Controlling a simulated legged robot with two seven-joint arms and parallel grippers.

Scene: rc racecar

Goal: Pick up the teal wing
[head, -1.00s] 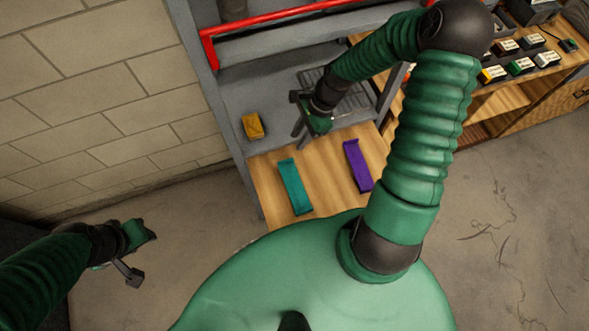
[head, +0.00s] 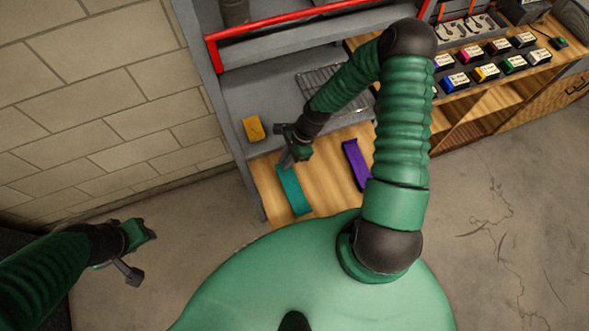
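The teal wing (head: 293,192) lies on the wooden board, its long side running toward me. A purple wing (head: 356,163) lies to its right on the same board. My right gripper (head: 286,160) is over the far end of the teal wing and hides a little of it. Its fingers look parted, with nothing seen between them; I cannot tell whether they touch the wing. My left gripper (head: 143,255) is at the lower left, away from the board, with its fingers spread and empty.
The wooden board (head: 325,195) sits in front of a grey shelf (head: 255,95) with a red rail (head: 280,20). A yellow block (head: 254,128) lies on the shelf. Several small boxes (head: 487,72) stand on a wooden bench at right. A block wall (head: 90,90) is at left.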

